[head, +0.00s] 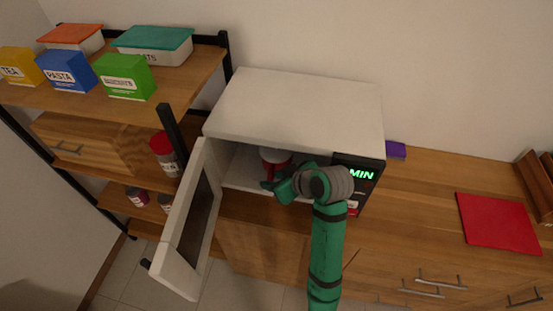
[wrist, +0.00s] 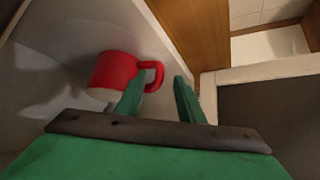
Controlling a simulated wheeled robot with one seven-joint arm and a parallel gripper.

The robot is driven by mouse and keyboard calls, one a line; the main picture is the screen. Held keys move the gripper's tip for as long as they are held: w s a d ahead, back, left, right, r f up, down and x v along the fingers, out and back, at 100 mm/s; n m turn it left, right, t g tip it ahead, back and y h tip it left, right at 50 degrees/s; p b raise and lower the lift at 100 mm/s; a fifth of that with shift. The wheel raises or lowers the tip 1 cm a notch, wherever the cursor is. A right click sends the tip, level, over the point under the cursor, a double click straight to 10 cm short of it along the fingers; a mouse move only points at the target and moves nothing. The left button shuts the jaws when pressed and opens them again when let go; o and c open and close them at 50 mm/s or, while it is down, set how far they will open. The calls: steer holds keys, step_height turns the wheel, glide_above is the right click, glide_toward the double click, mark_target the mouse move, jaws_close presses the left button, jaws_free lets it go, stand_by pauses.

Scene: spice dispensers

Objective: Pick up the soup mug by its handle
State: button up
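The red soup mug (wrist: 112,72) sits inside the open microwave (head: 300,105), with its handle (wrist: 158,72) toward the right in the wrist view. In the head view the mug (head: 274,156) is partly hidden by my gripper (head: 272,184). In the wrist view my gripper (wrist: 160,80) is open, with a gap between its two green fingers. The left fingertip overlaps the handle's loop in the picture, and the right fingertip is to the right of the handle. I cannot tell whether a finger touches the handle.
The microwave door (head: 190,225) hangs open at the left of my arm. The microwave's right side panel (head: 358,172) is close to my wrist. A red mat (head: 498,222) lies on the counter at the right.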

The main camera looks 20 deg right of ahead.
mark_target(271, 179)
steer(key=shift+x, duration=1.65)
jaws_close()
steer(key=shift+d, duration=0.1)
steer(key=shift+r, duration=0.1)
